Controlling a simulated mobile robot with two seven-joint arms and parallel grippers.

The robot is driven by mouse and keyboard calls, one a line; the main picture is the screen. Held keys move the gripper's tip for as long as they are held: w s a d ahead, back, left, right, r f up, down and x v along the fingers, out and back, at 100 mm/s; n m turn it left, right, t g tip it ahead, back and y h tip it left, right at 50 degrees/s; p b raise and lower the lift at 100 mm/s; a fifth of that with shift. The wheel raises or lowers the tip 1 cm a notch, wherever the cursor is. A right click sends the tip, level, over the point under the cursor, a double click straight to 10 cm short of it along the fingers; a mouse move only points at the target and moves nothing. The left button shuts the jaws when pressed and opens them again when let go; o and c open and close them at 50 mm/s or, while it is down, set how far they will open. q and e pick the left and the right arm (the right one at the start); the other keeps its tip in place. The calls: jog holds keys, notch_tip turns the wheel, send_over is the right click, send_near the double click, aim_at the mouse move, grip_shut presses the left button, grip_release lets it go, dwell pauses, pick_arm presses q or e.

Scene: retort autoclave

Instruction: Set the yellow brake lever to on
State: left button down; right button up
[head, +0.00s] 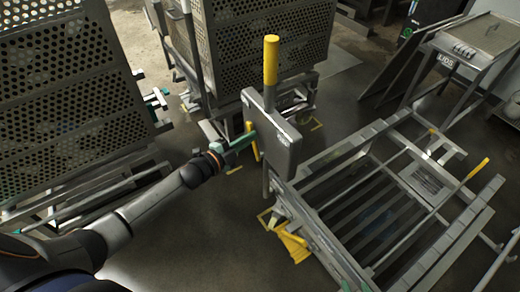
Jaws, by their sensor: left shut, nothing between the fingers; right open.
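A tall yellow-gripped lever (271,62) stands nearly upright out of a grey box (277,133) on a post; small lettering on the box is too small to read. A shorter yellow bar (252,142) hangs just left of the box, by my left gripper. I cannot tell which of these is the brake lever. My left gripper (246,139) is shut and empty, with its arm reaching in from the left. Its tip is beside the short yellow bar and the box; whether it touches either is unclear. My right gripper is not in view.
A roller frame (400,190) with another yellow handle (478,168) fills the right. A yellow foot piece (291,245) sits at the post's base. Perforated baskets (262,40) stand behind and at left (65,85). A table marked LIDS (470,45) is at upper right.

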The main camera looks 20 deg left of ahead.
pick_arm(q)
jog(key=shift+w+a+f+n, duration=0.3)
jog(key=shift+w+a+n, duration=0.35)
jog(key=shift+a, duration=0.2)
pick_arm(e)
jog(key=shift+s+f, duration=0.15)
jog(key=shift+f, duration=0.05)
jog(key=shift+a+r, duration=0.1)
jog(key=shift+r, duration=0.05)
jog(key=shift+w+r, duration=0.15)
jog(key=shift+w, duration=0.05)
